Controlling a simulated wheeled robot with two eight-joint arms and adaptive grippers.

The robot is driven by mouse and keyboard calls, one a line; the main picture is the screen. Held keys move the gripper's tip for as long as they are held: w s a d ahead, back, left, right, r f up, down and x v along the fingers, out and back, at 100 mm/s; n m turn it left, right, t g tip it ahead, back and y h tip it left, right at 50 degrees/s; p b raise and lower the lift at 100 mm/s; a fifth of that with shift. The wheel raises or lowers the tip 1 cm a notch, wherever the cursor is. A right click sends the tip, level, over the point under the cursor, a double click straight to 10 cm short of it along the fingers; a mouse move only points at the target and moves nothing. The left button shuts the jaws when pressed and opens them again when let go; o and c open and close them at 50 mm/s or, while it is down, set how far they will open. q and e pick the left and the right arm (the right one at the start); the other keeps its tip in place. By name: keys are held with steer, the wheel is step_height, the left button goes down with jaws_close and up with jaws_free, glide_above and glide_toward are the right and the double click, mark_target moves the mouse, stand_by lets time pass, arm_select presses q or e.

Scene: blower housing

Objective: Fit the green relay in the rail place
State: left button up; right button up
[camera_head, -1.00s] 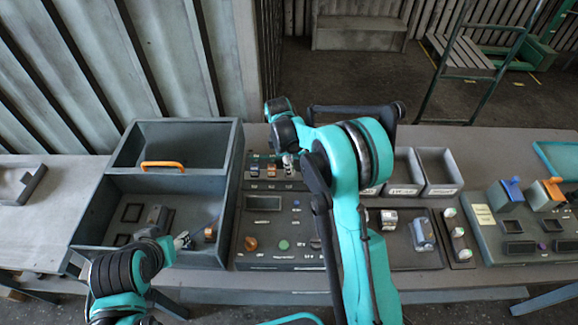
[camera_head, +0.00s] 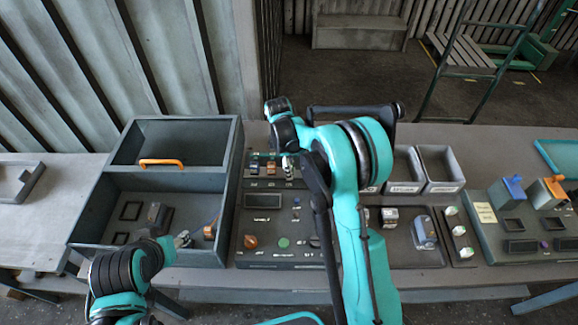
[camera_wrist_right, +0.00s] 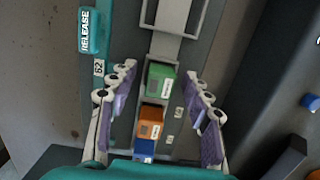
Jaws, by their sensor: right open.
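The green relay (camera_wrist_right: 160,82) shows in the right wrist view, in line with an orange relay (camera_wrist_right: 150,122) and a blue one (camera_wrist_right: 144,149) along a grey rail strip. My right gripper (camera_wrist_right: 158,76) is open, with a purple-padded finger on either side of the green relay and gaps between. In the head view my right gripper (camera_head: 288,163) is small, at the back of the control panel, and my arm hides part of the rail. My left gripper (camera_head: 183,240) is over the front of the grey box; its jaws are too small to judge.
A teal RELEASE lever (camera_wrist_right: 94,32) stands beside the rail. The grey box (camera_head: 88,215) with an orange handle (camera_head: 162,162) is at left. Empty-looking bins (camera_head: 440,168) and a panel with blue and orange levers (camera_head: 508,190) are at right.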

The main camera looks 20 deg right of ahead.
step_height(320, 180, up, 12)
steer(key=a, duration=0.1)
steer(key=shift+w+a, duration=0.2)
stand_by(0.5)
steer(key=s+r+m+t+b, duration=0.2)
steer(key=s+r+m, duration=0.2)
steer(key=s, duration=0.4)
steer(key=s+f+m+t, duration=0.1)
steer(key=s+m, duration=0.2)
steer(key=s, duration=0.3)
steer(key=s+d+f+m+t+y+b, duration=0.1)
steer(key=s+f+m+t, duration=0.1)
steer(key=s, duration=0.4)
steer(key=s+f+m+t+b, duration=0.1)
steer(key=s+m+t, duration=0.1)
steer(key=s+m, duration=0.3)
steer(key=shift+s+d+f, duration=0.2)
steer(key=shift+s+d, duration=0.1)
steer(key=shift+s, duration=0.1)
steer(key=shift+s+f+m+t, duration=0.25)
steer(key=shift+f+m+t, duration=0.05)
steer(key=shift+m, duration=0.1)
